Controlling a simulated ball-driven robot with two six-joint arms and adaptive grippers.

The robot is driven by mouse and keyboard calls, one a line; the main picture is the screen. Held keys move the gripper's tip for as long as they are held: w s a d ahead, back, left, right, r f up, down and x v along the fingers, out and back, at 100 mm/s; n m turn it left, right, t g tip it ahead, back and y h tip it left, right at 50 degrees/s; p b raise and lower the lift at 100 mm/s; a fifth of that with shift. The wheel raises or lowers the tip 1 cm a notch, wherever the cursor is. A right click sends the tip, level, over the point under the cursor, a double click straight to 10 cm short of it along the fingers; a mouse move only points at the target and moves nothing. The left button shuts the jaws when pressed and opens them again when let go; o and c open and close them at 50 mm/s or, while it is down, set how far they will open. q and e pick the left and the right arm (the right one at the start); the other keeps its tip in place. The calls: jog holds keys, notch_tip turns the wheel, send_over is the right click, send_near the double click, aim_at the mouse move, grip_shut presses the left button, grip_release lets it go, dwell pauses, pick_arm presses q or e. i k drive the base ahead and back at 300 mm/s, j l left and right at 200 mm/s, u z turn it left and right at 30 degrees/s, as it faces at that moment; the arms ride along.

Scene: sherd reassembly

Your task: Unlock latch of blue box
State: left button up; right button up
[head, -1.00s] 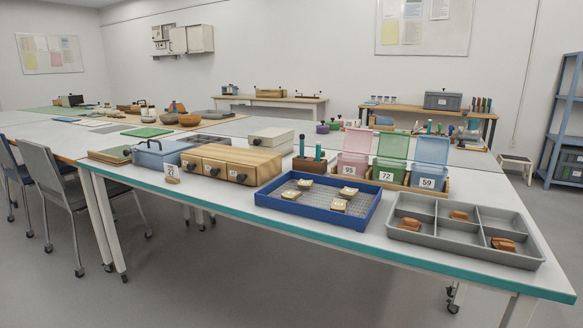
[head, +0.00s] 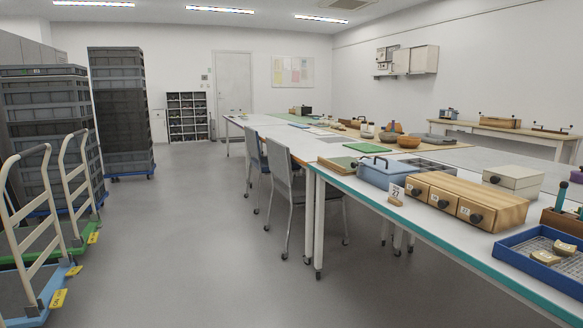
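A blue box (head: 379,176) with a dark handle on its lid stands near the front edge of the long white table, just left of a wooden drawer unit. Its lid looks shut. A latch is too small to make out from here. Neither of my grippers shows in the head view.
The wooden drawer unit (head: 466,200), a number card (head: 395,194) and a blue tray (head: 540,262) crowd the table (head: 450,235). Grey chairs (head: 290,200) stand at its left side. Crate stacks (head: 122,115) and trolleys (head: 45,215) line the left. The floor between is clear.

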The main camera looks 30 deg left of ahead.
aim_at(352, 165)
jog(key=u, duration=0.55)
jog(key=i+j, duration=0.45)
jog(key=i, duration=0.2)
jog(key=i+j, duration=0.4)
jog(key=i, duration=0.3)
jog(key=i+j+z, duration=0.1)
jog(key=i+j, duration=0.35)
jog(key=i, duration=0.2)
